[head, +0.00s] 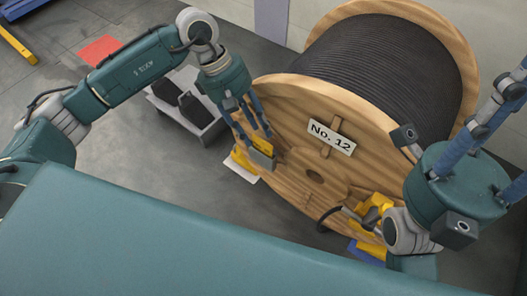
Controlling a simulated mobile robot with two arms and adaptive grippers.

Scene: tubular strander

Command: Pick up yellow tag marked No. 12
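A white tag with black lettering "No. 12" (331,137) is on the round wooden face of a large cable reel (283,105). It lies tilted across a short wooden strip. I see no plainly yellow tag with that marking. My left gripper (258,140) points down in front of the reel's left side, left of the white tag and apart from it. Its blue fingers are spaced apart. A yellow and grey piece (262,152) shows at the fingertips; I cannot tell whether it is gripped. My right gripper (495,135) is at the right edge, its fingers partly cut off.
Dark cable (385,70) is wound on the reel. Yellow stand parts (371,210) show at its lower right. A low grey cart (203,130) with dark blocks stands behind my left arm. A teal surface (190,245) fills the foreground. A red patch (101,50) marks the floor.

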